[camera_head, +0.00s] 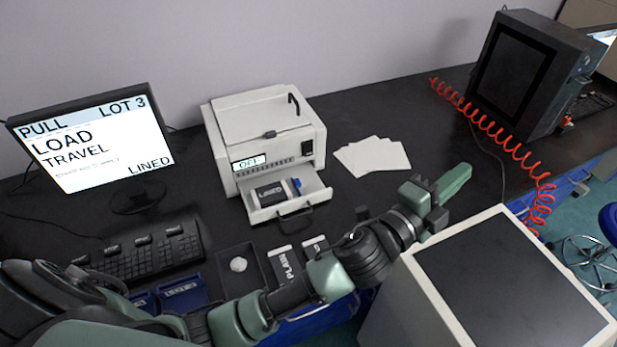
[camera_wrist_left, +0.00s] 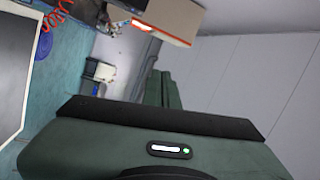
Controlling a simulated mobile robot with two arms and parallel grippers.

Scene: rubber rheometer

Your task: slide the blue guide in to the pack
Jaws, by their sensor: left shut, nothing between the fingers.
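A blue guide (camera_head: 297,186) stands in the pulled-out drawer (camera_head: 318,200) of the white printer-like machine (camera_head: 262,125). Beside it on the left lies a dark and white pack (camera_head: 270,192). The guide looks close to the pack's right end; whether they touch is too small to tell. My left arm crosses the front of the bench, and my left gripper (camera_head: 455,183) is well to the right of the drawer, shut and empty. Its fingers also show in the left wrist view (camera_wrist_left: 163,90), where neither guide nor pack appears. My right gripper is not in view.
White sheets (camera_head: 372,157) lie right of the machine. A monitor (camera_head: 95,140) reading LOAD TRAVEL and LINED and a keyboard (camera_head: 145,252) are at left. A dark tray (camera_head: 262,262) and PLAIN packs (camera_head: 290,262) lie in front. A white cabinet (camera_head: 440,290) and red coiled hose (camera_head: 500,140) are at right.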

